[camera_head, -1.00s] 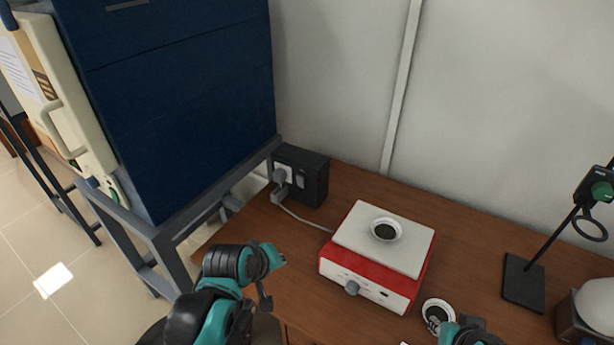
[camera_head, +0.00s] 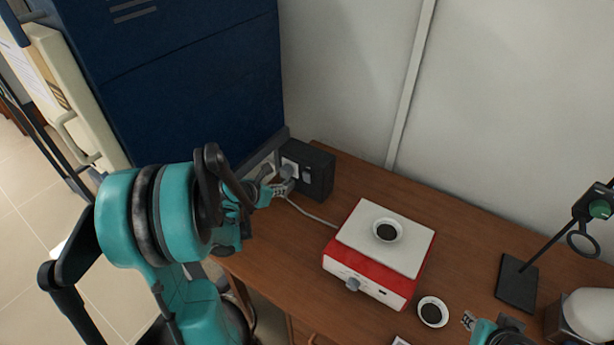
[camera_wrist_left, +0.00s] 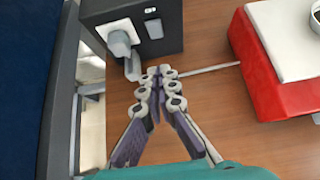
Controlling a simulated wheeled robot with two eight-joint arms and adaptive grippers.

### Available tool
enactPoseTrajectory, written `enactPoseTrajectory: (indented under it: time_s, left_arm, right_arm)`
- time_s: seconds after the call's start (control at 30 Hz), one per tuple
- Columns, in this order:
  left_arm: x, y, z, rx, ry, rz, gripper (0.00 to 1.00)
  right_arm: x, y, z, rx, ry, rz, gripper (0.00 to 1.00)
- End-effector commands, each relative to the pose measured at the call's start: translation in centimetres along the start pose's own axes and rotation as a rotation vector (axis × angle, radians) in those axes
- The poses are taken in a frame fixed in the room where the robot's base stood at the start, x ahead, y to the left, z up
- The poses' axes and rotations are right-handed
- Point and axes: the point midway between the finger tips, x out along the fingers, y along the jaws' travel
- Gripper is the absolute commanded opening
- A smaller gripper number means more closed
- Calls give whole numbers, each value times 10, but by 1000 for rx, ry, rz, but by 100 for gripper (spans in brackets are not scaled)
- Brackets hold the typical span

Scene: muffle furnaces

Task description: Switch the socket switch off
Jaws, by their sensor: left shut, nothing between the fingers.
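The black socket box (camera_head: 318,166) stands at the back left of the wooden table against the wall. Its front carries a white socket with a grey plug (camera_head: 288,172) in it and a rocker switch (camera_head: 308,176) to the right of the plug. In the left wrist view the switch (camera_wrist_left: 154,28) is clear, just above the fingertips. My left gripper (camera_head: 284,188) is shut and empty, in front of the box and below the switch; its fingertips (camera_wrist_left: 160,72) appear close to the plug's cable end. My right gripper (camera_head: 468,321) is at the lower right; its jaw state is unclear.
A red and white heating unit (camera_head: 364,277) with a small dish on top stands right of the box, its cable running to the plug. Another dish (camera_head: 433,312) and a black stand (camera_head: 518,283) are farther right. A blue furnace (camera_head: 190,80) is at the left.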

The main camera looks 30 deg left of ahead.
Motion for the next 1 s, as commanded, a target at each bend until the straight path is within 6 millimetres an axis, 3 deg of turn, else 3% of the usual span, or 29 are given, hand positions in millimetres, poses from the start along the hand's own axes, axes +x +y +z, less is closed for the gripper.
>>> enactPoseTrajectory:
  time_s: [0.3,0.43,0.9,1.0]
  left_arm:
    - [2,0,0,1,1,0,0]
    - [12,0,-1,2,1,-1,0]
    - [106,-1,-2,5,1,-1,0]
    - [115,-1,13,4,1,-2,0]
  right_arm:
    - [1,0,1,0,0,0,26]
    - [4,0,3,0,0,0,26]
    - [29,0,20,0,0,0,26]
    - [30,0,22,0,0,0,26]
